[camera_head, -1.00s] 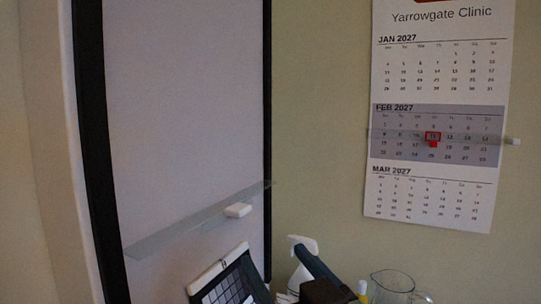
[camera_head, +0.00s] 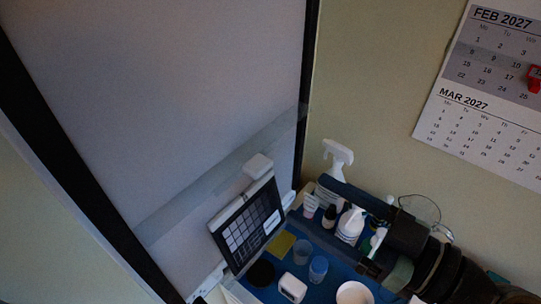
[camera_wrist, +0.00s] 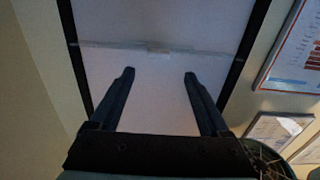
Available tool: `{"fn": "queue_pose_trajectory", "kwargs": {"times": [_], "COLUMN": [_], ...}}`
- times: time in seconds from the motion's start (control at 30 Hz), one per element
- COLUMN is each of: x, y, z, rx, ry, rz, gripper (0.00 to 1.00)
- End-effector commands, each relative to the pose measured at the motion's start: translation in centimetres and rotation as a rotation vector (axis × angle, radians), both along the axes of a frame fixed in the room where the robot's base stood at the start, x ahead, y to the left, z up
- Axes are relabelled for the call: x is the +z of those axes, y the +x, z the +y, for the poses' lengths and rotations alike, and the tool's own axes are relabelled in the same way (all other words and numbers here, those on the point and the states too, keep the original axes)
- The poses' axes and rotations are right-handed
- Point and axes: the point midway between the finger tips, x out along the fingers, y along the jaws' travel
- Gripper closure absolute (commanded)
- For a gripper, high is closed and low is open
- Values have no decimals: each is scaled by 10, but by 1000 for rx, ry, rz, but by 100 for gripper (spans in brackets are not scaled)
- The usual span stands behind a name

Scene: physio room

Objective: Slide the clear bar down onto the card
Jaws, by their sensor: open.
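The clear bar (camera_head: 190,203) runs slantwise in the picture across the large pale panel. A white block-shaped knob (camera_head: 258,167) sits on it near its right part. The card does not show there.
A calendar (camera_head: 490,110) hangs on the right wall. The panel above the bar is clear.

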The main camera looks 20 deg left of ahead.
Motion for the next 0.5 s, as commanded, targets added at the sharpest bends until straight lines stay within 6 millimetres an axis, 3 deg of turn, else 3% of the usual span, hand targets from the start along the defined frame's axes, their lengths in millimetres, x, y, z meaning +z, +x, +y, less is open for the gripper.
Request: {"fn": "queue_pose_trajectory", "kwargs": {"times": [0.2, 0.5], "x": [4, 2], "y": [17, 33], "z": [46, 81], "rx": [6, 1], "ry": [-1, 1], "rz": [4, 2], "gripper": [20, 20]}}
